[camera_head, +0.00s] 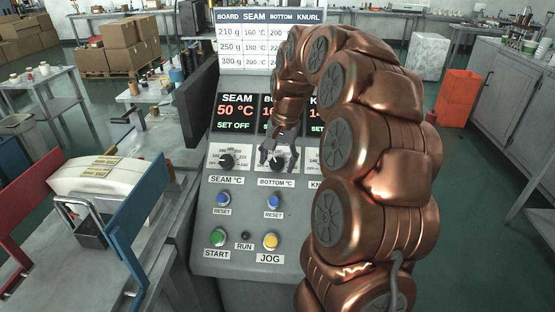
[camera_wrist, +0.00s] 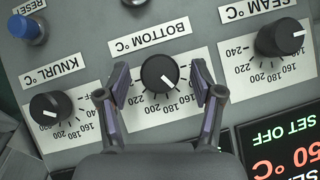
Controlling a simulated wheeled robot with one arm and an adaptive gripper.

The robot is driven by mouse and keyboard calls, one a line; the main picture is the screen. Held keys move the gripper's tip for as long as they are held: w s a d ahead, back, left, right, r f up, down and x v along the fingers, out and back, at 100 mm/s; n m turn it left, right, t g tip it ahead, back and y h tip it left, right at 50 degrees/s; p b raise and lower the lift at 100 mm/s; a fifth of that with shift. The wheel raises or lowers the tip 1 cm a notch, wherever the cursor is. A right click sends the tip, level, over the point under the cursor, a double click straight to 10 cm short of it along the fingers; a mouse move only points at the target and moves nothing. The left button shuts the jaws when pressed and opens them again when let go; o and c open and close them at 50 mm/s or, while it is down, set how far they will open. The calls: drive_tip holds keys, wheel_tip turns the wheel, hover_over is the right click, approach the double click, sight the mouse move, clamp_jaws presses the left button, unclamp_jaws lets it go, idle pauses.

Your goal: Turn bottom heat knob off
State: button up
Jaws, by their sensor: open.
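The bottom heat knob (camera_wrist: 159,73) is round and black, above the "BOTTOM °C" label (camera_head: 276,183) in the head view. In the wrist view, which shows the panel upside down, its white pointer line aims to the lower right, near the 160–180 end of its scale. My gripper (camera_wrist: 160,80) is open, with one finger on each side of the knob. Gaps show between fingers and knob, so it is not gripped. In the head view my gripper (camera_head: 279,151) is in front of the knob and partly hides it. The bottom display (camera_head: 268,113) is mostly hidden by my arm.
The seam knob (camera_wrist: 283,38) and knurl knob (camera_wrist: 50,107) flank the bottom knob. Blue reset buttons (camera_head: 274,201), a green start button (camera_head: 219,237) and a yellow jog button (camera_head: 270,240) sit lower on the panel. The seam display (camera_head: 236,112) reads 50 °C, SET OFF.

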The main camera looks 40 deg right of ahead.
drive_tip(key=shift+c, duration=0.2)
drive_tip(key=c, duration=1.1)
drive_tip(key=n+g+h+b, duration=0.1)
drive_tip(key=n, duration=0.1)
drive_tip(key=n+g+h+b, duration=0.1)
drive_tip(key=n, duration=0.1)
drive_tip(key=shift+w+a+f, duration=0.1)
drive_tip(key=shift+w+a, duration=0.05)
drive_tip(key=n+h, duration=0.1)
drive_tip(key=n, duration=0.1)
drive_tip(key=n+g+h, duration=0.1)
drive_tip(key=n+h, duration=0.1)
drive_tip(key=n, duration=0.1)
drive_tip(key=shift+a+n+h, duration=0.2)
drive_tip(key=shift+n+h, duration=0.1)
drive_tip(key=o, duration=1.1)
